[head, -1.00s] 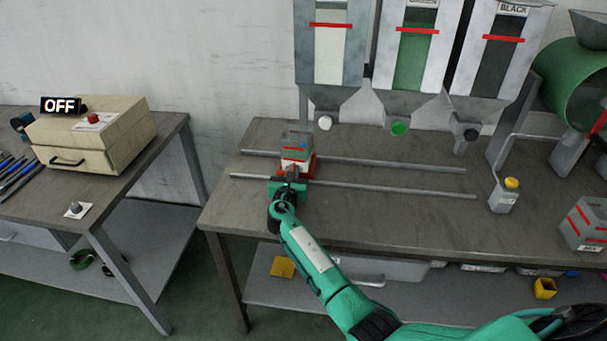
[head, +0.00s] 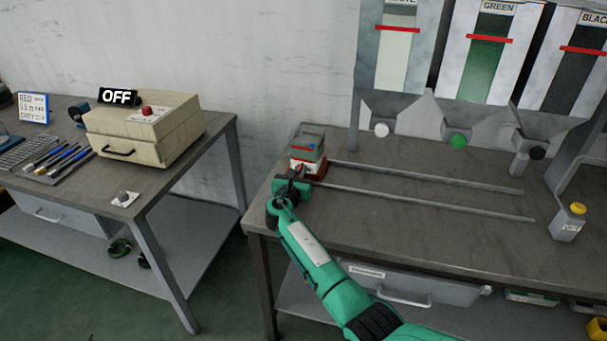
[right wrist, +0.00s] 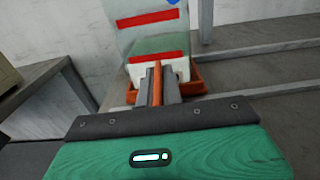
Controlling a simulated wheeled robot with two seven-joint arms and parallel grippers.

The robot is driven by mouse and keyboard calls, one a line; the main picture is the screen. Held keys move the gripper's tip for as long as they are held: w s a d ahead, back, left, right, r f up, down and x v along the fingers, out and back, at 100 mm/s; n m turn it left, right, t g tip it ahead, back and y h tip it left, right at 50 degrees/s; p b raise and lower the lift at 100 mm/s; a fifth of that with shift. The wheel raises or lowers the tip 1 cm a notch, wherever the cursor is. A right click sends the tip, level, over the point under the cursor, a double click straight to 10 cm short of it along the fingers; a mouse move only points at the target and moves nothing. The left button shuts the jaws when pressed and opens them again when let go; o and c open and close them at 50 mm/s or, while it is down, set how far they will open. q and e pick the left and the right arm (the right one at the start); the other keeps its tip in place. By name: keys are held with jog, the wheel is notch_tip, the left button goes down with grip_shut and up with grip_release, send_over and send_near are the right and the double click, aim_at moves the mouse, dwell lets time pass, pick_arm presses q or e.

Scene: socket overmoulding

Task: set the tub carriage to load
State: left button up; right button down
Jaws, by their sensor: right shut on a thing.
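The orange tub carriage (head: 318,173) sits at the left end of two parallel rails on the right-hand bench. A clear tub (head: 309,141) with red marks and a white lower part stands upright on it. My right gripper (head: 294,184) is at the front of the carriage. In the right wrist view its fingers (right wrist: 157,88) are shut on the carriage's upright orange handle (right wrist: 157,75), with the tub (right wrist: 152,38) just behind. The left ends of the rails are hidden by the carriage and gripper. My left gripper is out of view.
The rails (head: 430,176) run clear to the right. Hoppers with white, green (head: 457,139) and black knobs stand behind them. A beige box (head: 145,130) marked OFF is on the separate left bench (head: 215,130).

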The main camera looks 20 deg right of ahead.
jog(key=shift+a, duration=0.15)
jog(key=c, duration=1.8)
grip_release()
jog(key=shift+o, duration=1.2)
jog(key=shift+w+a, duration=0.15)
jog(key=shift+a, duration=0.05)
jog(key=shift+d, duration=0.1)
